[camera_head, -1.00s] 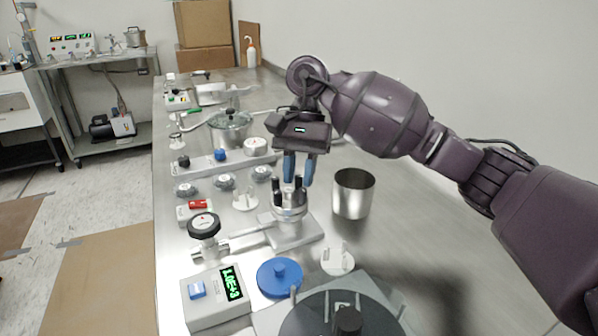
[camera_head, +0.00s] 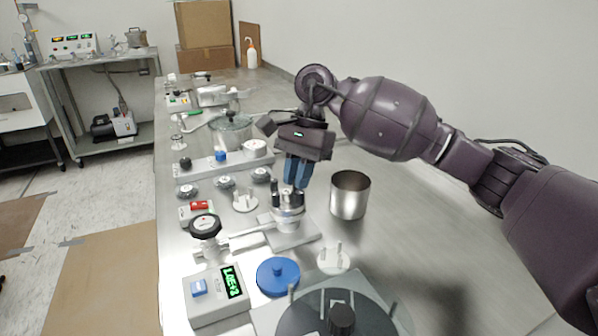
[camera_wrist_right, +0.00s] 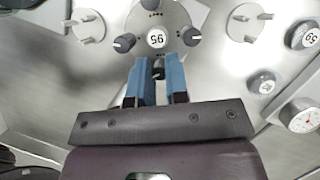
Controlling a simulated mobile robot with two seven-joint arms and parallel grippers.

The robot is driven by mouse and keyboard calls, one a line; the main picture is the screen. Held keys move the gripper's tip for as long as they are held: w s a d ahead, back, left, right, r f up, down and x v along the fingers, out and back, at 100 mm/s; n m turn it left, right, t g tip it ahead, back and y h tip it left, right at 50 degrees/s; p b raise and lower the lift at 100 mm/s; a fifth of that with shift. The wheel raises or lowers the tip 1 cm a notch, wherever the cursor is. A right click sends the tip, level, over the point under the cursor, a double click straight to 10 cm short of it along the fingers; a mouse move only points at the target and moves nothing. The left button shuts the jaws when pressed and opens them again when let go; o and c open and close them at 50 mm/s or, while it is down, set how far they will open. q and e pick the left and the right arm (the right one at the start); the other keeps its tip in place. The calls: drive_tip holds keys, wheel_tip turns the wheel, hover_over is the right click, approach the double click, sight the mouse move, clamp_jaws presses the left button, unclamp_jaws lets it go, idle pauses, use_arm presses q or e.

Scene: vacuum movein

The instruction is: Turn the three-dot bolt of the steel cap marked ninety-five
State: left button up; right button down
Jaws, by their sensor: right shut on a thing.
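The steel cap (camera_head: 287,211) with several dark upright bolts sits on a metal fitting in the head view. In the right wrist view the cap (camera_wrist_right: 172,19) shows its white 95 label (camera_wrist_right: 157,40), label upside down. Dark bolts stand at left (camera_wrist_right: 124,43), right (camera_wrist_right: 190,36) and the top edge (camera_wrist_right: 148,4). My right gripper (camera_head: 297,184) points down over the cap. In the wrist view its blue fingers (camera_wrist_right: 159,66) are shut on the bolt nearest me, largely hidden between them. Dot marks on the cap are too small to count for the held bolt. My left gripper is not in view.
A steel beaker (camera_head: 350,196) stands close right of the cap. A white three-pronged stand (camera_head: 333,259), a blue lid (camera_head: 278,276) and a meter with green digits (camera_head: 216,294) are in front. Bare table lies right of the beaker.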

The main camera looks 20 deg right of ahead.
drive_tip(key=shift+s+r+m+t+p, duration=0.1)
drive_tip(key=shift+r+m+t+p, duration=0.25)
drive_tip(key=shift+m, duration=0.95)
drive_tip(key=shift+f+m+t+y+p, duration=0.25)
drive_tip(key=shift+m+t+p, duration=0.5)
drive_tip(key=shift+m, duration=0.55)
drive_tip(key=shift+f, duration=0.1)
drive_tip(key=c, duration=1.4)
unclamp_jaws()
